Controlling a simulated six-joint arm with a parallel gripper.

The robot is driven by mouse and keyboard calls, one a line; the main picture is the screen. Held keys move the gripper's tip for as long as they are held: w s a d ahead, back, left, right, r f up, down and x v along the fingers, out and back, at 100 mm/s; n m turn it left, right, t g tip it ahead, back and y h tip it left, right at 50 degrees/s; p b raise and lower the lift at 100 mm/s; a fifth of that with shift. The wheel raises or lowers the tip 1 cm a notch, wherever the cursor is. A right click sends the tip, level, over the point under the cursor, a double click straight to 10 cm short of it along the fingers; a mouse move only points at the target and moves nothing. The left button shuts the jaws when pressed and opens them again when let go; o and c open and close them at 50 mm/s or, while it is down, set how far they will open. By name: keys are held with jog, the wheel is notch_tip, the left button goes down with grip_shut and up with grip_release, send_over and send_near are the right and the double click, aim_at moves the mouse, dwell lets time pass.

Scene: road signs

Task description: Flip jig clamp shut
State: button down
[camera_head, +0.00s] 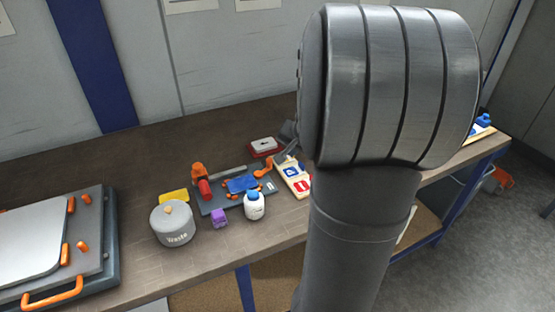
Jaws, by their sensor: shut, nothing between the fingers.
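A dark flat jig (210,207) lies on the workbench in the middle of the view, with a blue piece (242,184) on it. An orange clamp with a red end (202,184) stands at its left side. Another orange part (263,171) shows at its right side, near my arm. I cannot tell from this view how either orange part is set. My gripper (284,149) is only partly seen behind the large grey links of my arm, just above and right of the jig. It is shut and empty; its fingertips are small and hard to make out.
A grey waste bin (172,226), purple block (219,217), white bottle (254,207) and yellow piece (174,196) crowd the jig's front and left. A red-and-white box (263,146) and sign tray (294,178) lie right. A large plate with orange handles (88,270) fills the left.

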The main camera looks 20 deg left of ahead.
jog(key=shift+w+d+m, duration=0.15)
jog(key=shift+d+m, duration=0.15)
jog(key=shift+d, duration=0.15)
jog(key=x, duration=0.9)
jog(key=shift+w+a+f, duration=0.1)
jog(key=shift+f, duration=0.1)
jog(key=a, duration=0.2)
jog(key=w+a+f, duration=0.1)
jog(key=shift+a+f, duration=0.15)
jog(key=shift+a, duration=0.4)
